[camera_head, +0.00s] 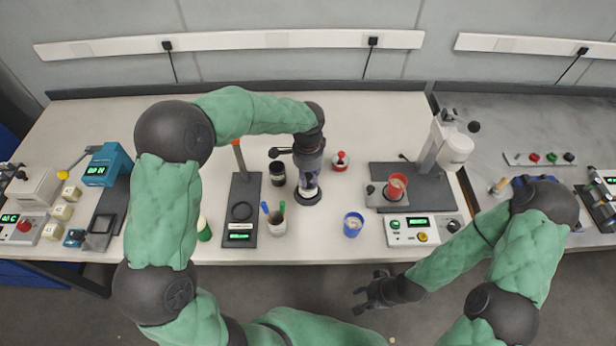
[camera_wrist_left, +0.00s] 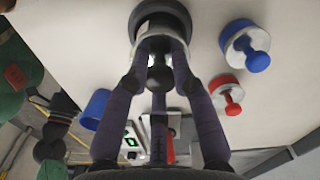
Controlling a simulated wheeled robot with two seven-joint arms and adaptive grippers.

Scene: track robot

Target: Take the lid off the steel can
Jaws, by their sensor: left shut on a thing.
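My left gripper (camera_head: 309,190) points down over the bench. It is shut on the pale lid with a dark ball knob (camera_wrist_left: 160,77), which shows between the fingers in the left wrist view. The silver rim of the steel can (camera_wrist_left: 148,42) and a dark ring show around the fingertips there. In the head view, the gripper covers most of the can, and a dark round base (camera_head: 308,202) shows beneath. I cannot tell whether lid and can touch. My right gripper (camera_head: 366,291) is open and empty in front of the bench.
A red-knobbed piece (camera_head: 340,161) and a blue-knobbed piece (camera_wrist_left: 245,45) stand near the can. A dark jar (camera_head: 277,173), a cup with tools (camera_head: 276,222) and a blue cup (camera_head: 353,224) are close by. A machine with a red cup (camera_head: 397,186) stands to the right.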

